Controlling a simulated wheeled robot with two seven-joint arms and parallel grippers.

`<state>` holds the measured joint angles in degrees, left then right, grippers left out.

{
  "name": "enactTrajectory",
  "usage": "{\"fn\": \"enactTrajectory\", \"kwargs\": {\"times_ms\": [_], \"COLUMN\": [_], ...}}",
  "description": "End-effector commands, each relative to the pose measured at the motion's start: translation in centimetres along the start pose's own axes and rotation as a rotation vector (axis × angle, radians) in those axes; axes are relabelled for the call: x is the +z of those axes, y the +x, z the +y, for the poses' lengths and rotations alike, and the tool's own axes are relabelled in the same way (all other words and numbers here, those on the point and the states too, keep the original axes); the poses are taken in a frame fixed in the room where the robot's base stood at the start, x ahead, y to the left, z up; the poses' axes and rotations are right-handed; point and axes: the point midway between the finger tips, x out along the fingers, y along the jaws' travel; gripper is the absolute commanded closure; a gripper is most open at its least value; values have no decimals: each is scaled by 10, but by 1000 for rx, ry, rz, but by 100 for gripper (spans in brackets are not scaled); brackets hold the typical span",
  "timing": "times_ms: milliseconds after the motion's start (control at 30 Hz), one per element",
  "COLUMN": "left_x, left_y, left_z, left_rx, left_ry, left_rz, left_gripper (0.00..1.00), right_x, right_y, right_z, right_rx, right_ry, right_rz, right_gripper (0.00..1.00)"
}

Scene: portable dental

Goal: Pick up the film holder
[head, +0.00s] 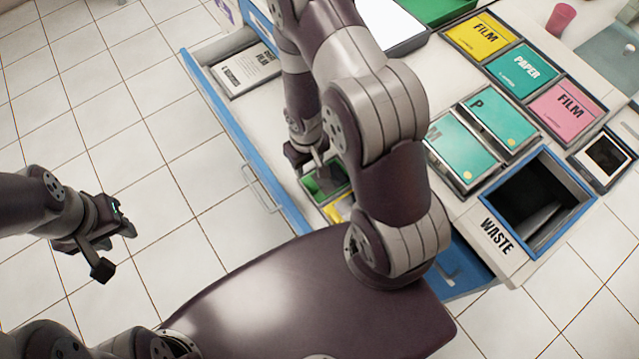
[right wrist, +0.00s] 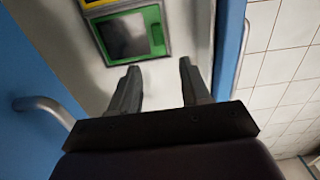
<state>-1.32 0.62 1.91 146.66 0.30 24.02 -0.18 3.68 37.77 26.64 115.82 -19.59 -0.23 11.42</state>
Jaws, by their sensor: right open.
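A green-framed holder with a dark middle (right wrist: 130,34), which looks like a film holder, lies in the open drawer (head: 258,128). In the head view it (head: 313,187) is partly covered by my right arm. A yellow-framed one (right wrist: 101,3) lies against it, cut off by the wrist picture's edge. My right gripper (head: 317,168) is over the drawer beside the green holder. In the wrist view its two fingers (right wrist: 158,78) are apart with nothing between them, and their tips point toward the green holder. My left gripper (head: 115,250) is open and empty over the floor at left.
A white and grey film box (head: 245,72) lies at the drawer's far end. Yellow, teal and pink boxes (head: 567,112) and a blue-rimmed waste bin (head: 590,183) stand on the counter. The drawer's blue front has a handle (head: 262,190). The left floor is clear.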

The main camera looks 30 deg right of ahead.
Motion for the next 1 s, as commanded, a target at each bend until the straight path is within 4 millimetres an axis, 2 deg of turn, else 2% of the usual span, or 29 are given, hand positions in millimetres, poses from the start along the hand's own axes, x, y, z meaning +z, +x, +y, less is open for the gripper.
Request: {"fn": "enactTrajectory", "kwargs": {"times_ms": [33, 100, 267, 400, 500, 600, 800, 933, 967, 1000], "left_x": [2, 4, 4, 7, 8, 8, 7, 7, 7, 7], "left_y": [19, 27, 35, 55, 61, 62, 60, 60, 60, 60], "left_z": [0, 0, 0, 0, 0, 0, 0, 0, 0, 0], "left_rx": [0, 0, 0, 0, 0, 0, 0, 0, 0, 0], "left_ry": [0, 0, 0, 0, 0, 0, 0, 0, 0, 0], "left_rz": [-1, -1, 0, 0, -1, 0, 0, 0, 0, 0], "left_gripper": [62, 62, 62, 62, 62, 62, 62, 62, 62, 62], "right_x": [0, 0, 0, 4, 4, 4, 4, 4, 4, 4], "right_y": [22, 35, 50, 78, 92, 98, 97, 96, 96, 96], "right_z": [0, 0, 0, 0, 1, 1, 1, 1, 1, 1], "right_rx": [0, 1, 1, 1, 1, 1, 1, 1, 1, 1], "right_ry": [-1, -1, 1, 0, 0, 0, 0, 0, 0, 0], "right_rz": [1, 1, 0, 0, 1, 1, 0, 0, 0, 0], "right_gripper": [53, 53, 53, 53, 53, 53, 53, 96, 100, 100]}}
